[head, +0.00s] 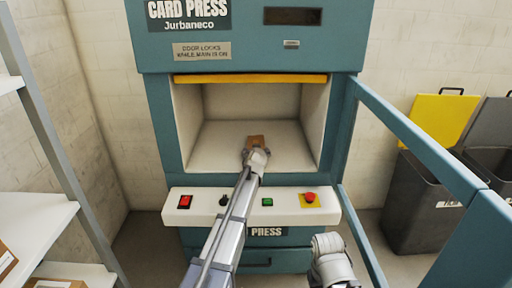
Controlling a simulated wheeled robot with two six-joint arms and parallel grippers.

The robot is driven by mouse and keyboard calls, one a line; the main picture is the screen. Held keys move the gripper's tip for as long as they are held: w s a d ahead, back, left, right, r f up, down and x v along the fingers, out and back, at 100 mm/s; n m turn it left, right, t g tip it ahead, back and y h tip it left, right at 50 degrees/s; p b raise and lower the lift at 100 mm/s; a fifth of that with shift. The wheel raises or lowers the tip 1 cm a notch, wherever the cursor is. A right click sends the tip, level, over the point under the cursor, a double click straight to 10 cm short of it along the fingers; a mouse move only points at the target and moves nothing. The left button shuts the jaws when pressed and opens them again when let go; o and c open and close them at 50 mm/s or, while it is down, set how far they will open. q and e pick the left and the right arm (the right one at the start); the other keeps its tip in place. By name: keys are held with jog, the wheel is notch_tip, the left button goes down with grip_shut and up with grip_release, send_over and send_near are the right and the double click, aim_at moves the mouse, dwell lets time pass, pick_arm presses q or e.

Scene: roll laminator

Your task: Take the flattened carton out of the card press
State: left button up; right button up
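The card press (160,110) is a teal cabinet with a pale open chamber (215,150). A small brown flattened carton (256,141) is on the chamber floor near the middle. My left arm reaches into the chamber, and its gripper (256,152) is at the carton's near edge. The fingers are small and partly hidden by the wrist, so I cannot tell whether they are closed on the carton. My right arm shows only as a grey link at the bottom right of centre; its gripper is not visible.
The press door (415,145) stands open to the right. A control panel (235,204) with a red switch, a green button and a red stop button (310,197) runs below the chamber. Shelves (35,225) stand at left, dark bins (420,200) at right.

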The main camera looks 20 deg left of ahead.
pick_arm(q)
jog(key=shift+s+r, duration=0.1)
jog(key=shift+c, duration=0.4)
jog(key=c, duration=1)
notch_tip(320, 180, up, 10)
jog(key=p, duration=1)
